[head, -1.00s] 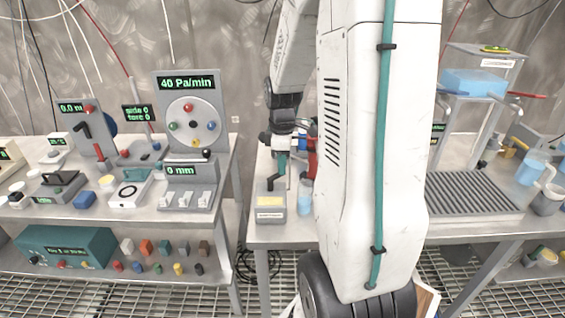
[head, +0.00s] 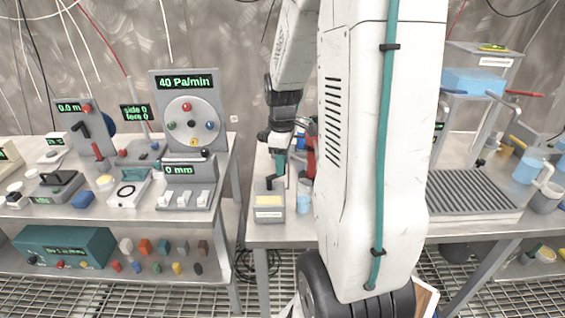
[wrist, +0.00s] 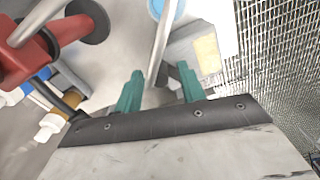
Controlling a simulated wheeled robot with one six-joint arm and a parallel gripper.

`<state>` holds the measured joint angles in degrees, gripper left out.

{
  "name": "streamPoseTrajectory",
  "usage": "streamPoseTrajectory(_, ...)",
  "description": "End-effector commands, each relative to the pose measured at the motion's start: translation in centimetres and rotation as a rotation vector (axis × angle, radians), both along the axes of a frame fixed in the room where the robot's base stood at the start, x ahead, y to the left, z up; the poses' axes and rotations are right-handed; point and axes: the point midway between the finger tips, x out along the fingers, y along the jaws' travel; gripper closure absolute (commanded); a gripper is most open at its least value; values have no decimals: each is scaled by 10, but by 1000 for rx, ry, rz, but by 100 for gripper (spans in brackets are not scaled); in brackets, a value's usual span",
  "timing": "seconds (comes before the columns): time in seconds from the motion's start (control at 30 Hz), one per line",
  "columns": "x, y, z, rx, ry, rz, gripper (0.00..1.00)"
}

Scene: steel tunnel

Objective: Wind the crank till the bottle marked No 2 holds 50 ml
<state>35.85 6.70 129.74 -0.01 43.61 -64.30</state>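My gripper (head: 279,165) is over the middle bench in the head view. Its two teal fingers show in the wrist view (wrist: 160,84), spread apart. A grey metal rod (wrist: 160,42) runs up from the gap between them; I cannot tell if it touches a finger or is the crank. A red device (wrist: 68,32) with a dark round disc is at the upper left of the wrist view, and partly shows in the head view (head: 311,152). A light-blue vessel (head: 303,204) stands at the bench front. No bottle number or level is readable.
A grey box with a pale yellow label (head: 269,203) stands left of the blue vessel, close to the bench edge. The left bench (head: 140,208) is crowded with gauges and switches. A ribbed grey tray (head: 472,192) lies on the right bench.

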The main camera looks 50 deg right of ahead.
Motion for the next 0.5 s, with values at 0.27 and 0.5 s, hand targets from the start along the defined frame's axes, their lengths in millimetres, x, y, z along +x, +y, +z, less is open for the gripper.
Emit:
streamPoseTrajectory(0.27, 1, 0, 47, -3, -4, 0, 60)
streamPoseTrajectory(0.5, 0, 0, 70, -1, -2, -1, 60)
